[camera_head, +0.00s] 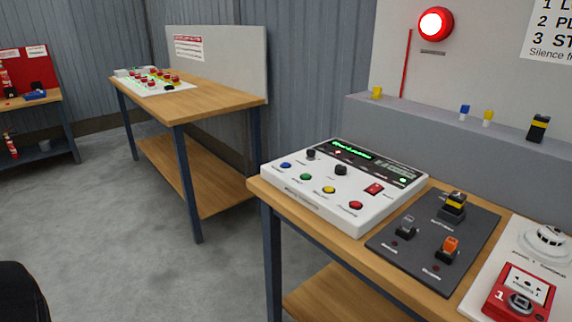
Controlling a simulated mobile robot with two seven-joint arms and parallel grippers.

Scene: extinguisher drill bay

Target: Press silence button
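A white control panel (388,206) sits on the wooden bench at the centre right. Along its front are a blue button (285,165), a green button (306,177), a yellow button (329,189) and a red button (355,205). Their labels are too small to read, so I cannot tell which one is the silence button. Behind them are black knobs (340,170), a red rocker switch (374,188) and a lit green display (352,149). A red alarm lamp (436,24) glows on the wall above. Neither of my grippers is in view.
A dark board (380,244) with switches lies right of the panel, then a red call point (520,294) and a white detector (547,243). A grey ledge (410,111) runs behind. Another wooden table (215,100) stands further back.

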